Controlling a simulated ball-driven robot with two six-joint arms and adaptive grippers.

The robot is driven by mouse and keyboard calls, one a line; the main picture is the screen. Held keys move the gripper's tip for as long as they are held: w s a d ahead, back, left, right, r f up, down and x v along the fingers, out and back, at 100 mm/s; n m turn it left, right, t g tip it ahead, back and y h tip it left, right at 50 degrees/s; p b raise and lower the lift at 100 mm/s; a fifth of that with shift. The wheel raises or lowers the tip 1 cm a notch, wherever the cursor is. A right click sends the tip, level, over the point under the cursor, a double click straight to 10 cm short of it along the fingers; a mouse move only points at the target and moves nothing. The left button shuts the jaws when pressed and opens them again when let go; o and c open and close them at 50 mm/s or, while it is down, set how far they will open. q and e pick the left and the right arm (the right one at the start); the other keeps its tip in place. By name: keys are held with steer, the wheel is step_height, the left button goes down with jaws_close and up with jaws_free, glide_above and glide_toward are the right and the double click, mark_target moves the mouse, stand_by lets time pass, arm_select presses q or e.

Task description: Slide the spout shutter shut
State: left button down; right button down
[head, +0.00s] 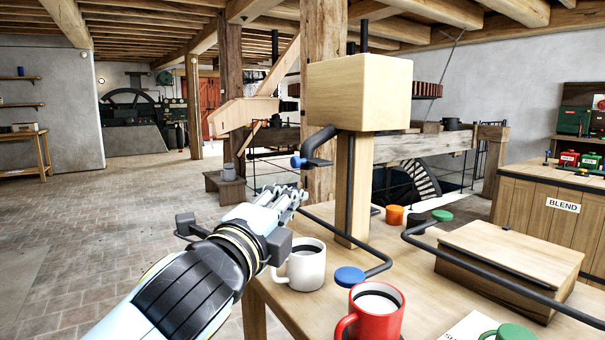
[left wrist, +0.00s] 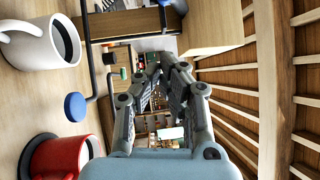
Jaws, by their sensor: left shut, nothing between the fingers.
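I cannot pick out the spout shutter for certain. My right gripper is not in view.
The table (head: 262,290) holds a white mug (head: 305,264) close under my left gripper, a red mug (head: 374,312), a dark rod with a blue disc (head: 350,276), another with a green disc (head: 442,215), and a wooden box (head: 510,255). Open brick floor (head: 90,235) lies left.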

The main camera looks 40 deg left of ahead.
arm_select(q)
glide_toward(299, 162)
steer(key=w+d+f, duration=0.1)
steer(key=w+d, duration=0.3)
steer(key=w, duration=0.1)
steer(key=a, duration=0.1)
steer(key=w+a, duration=0.2)
steer(key=shift+a+r, duration=0.3)
steer(key=shift+a, duration=0.05)
steer(key=a, duration=0.1)
steer(key=w+a, duration=0.1)
steer(key=a, duration=0.2)
steer(key=shift+w+a, duration=0.1)
steer(key=shift+w, duration=0.25)
